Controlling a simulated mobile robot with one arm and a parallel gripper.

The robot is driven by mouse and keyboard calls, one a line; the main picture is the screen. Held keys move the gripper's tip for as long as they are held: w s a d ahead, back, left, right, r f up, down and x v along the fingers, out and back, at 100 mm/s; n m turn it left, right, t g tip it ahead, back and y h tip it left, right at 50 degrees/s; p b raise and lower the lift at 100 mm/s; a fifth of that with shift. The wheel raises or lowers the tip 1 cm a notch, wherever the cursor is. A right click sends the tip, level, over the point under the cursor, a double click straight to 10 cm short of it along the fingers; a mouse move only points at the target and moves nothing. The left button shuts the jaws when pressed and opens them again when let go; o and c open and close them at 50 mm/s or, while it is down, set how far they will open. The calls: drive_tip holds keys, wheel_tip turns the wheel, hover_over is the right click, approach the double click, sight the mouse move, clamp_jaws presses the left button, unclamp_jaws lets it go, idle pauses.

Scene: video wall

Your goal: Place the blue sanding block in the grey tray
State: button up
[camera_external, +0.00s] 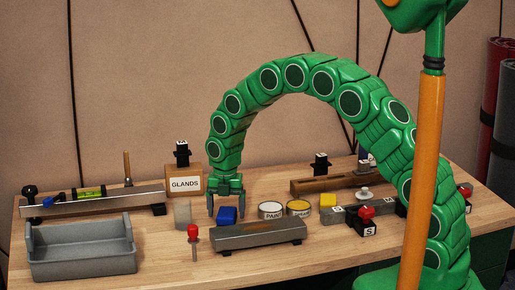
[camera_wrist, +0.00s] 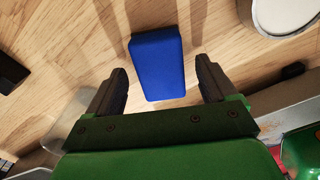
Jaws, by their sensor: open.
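In the wrist view my gripper (camera_wrist: 160,82) is open, with one dark finger on each side and nothing held. The grey tray (camera_external: 82,262) stands at the front left of the bench, open at the top and empty as far as I see.
A grey bar (camera_external: 258,235) lies right in front of the block. A red-handled tool (camera_external: 193,240) stands between it and the tray. A pale grey block (camera_external: 182,213) and the GLANDS box (camera_external: 185,183) are close by. Round tins (camera_external: 271,210) sit to the right.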

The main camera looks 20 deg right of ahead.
drive_tip(key=shift+f, duration=0.7)
drive_tip(key=c, duration=1.1)
drive_tip(key=shift+r, duration=0.1)
drive_tip(key=shift+r, duration=0.2)
wheel_tip(320, 180, up, 3)
drive_tip(key=shift+s+d+f, duration=0.1)
drive_tip(key=shift+s, duration=0.05)
drive_tip(key=s+d+r, duration=0.2)
drive_tip(key=s+r, duration=0.1)
drive_tip(key=s, duration=0.1)
drive_tip(key=s+d+r, duration=0.2)
drive_tip(key=s+r, duration=0.1)
drive_tip(key=s+d+r, duration=0.3)
drive_tip(key=s, duration=0.1)
drive_tip(key=shift+s+r, duration=0.3)
drive_tip(key=shift+s, duration=0.05)
